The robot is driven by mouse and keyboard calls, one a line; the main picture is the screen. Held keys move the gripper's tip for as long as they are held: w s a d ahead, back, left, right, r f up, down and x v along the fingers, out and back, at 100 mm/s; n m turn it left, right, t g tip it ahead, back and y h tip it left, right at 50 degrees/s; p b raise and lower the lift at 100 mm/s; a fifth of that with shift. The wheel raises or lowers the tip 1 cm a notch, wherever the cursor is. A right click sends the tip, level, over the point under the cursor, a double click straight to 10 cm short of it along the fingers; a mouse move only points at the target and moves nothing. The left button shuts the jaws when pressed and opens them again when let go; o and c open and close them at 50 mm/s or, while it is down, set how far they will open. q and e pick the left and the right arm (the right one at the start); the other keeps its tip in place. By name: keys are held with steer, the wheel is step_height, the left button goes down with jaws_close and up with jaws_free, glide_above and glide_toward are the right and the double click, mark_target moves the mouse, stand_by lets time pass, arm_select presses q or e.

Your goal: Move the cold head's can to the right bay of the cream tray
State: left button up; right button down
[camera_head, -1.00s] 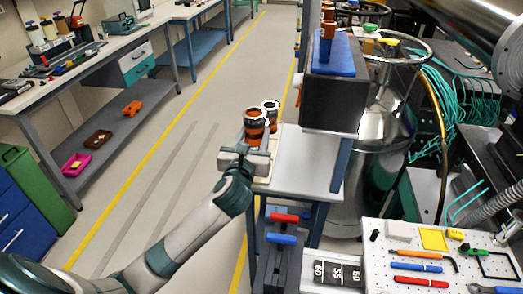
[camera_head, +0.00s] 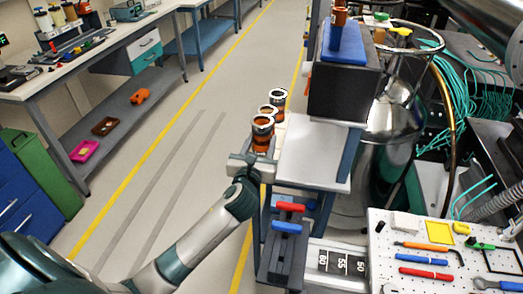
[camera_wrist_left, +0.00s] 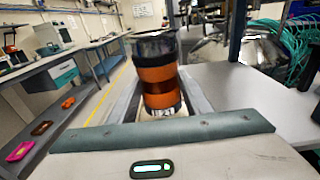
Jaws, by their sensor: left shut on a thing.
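My left gripper (camera_head: 258,158) is shut on an orange can with black and silver bands (camera_head: 262,136). The can is upright, and in the wrist view (camera_wrist_left: 158,75) it stands between the two fingers. Two similar orange and dark cans (camera_head: 278,98) (camera_head: 268,111) show just behind it in the head view. The cream tray is mostly hidden behind the gripper and cans at the left end of the grey side table, so its bays cannot be made out. I cannot tell whether the held can touches anything below. My right gripper is not in view.
The grey table top (camera_head: 312,155) right of the gripper is clear. A black box with a blue block (camera_head: 342,42) and copper-coloured pieces stands behind it. A steel dewar (camera_head: 390,110) is to the right. A white tool board (camera_head: 440,250) lies front right.

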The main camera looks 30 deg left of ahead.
mark_target(260, 154)
arm_select(q)
step_height(260, 154, down, 2)
steer(key=shift+f, duration=0.65)
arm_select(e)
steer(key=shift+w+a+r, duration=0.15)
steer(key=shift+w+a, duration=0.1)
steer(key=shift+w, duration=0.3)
arm_select(q)
steer(key=shift+f, duration=0.1)
steer(key=o, duration=1.1)
